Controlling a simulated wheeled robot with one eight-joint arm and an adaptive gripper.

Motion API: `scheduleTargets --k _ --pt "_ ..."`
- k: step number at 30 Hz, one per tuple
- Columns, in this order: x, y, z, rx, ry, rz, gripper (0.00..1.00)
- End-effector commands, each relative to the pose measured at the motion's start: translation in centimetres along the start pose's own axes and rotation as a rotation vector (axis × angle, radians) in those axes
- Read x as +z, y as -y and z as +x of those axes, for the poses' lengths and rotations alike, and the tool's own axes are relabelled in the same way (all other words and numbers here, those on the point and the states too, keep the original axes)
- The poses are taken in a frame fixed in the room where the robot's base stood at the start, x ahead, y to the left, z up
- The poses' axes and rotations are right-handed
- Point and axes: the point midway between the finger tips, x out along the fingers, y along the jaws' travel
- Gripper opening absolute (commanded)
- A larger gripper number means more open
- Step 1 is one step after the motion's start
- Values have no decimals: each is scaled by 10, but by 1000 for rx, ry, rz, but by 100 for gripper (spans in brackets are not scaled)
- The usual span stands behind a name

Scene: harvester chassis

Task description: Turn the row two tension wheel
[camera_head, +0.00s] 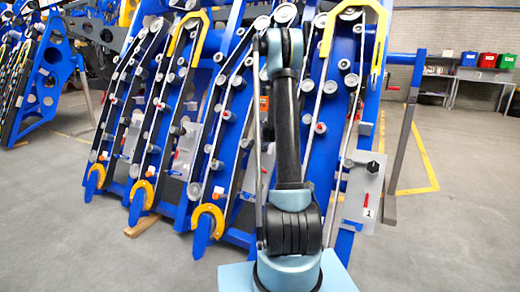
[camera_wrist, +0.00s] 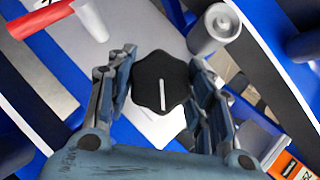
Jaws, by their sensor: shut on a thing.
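The tension wheel (camera_wrist: 152,82) is a black lobed knob with a white line, in the middle of the wrist view. It sits in front of a light grey plate (camera_wrist: 152,24). The line points almost straight down in that view. My gripper (camera_wrist: 165,70) has a finger on each side of the wheel and is shut on it. In the head view my gripper and this wheel are hidden behind my arm. Another black knob (camera_head: 372,167) shows on the plate marked 1 (camera_head: 361,199), to the right of my arm.
Blue chassis rows with belts and rollers stand close around my arm. A grey roller (camera_wrist: 214,30) and a red-and-white cylinder (camera_wrist: 40,20) are near the fingers. A grey post (camera_head: 403,140) stands at the right. The floor (camera_head: 465,225) beyond it is clear.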

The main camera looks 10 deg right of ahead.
Motion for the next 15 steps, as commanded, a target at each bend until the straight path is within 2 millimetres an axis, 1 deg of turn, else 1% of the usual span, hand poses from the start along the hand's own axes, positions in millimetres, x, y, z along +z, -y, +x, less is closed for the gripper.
scheduleTargets --k 6,15 --pt "0 -2 0 -101 -1 138 24" --pt "0 -3 0 -192 -1 262 24"
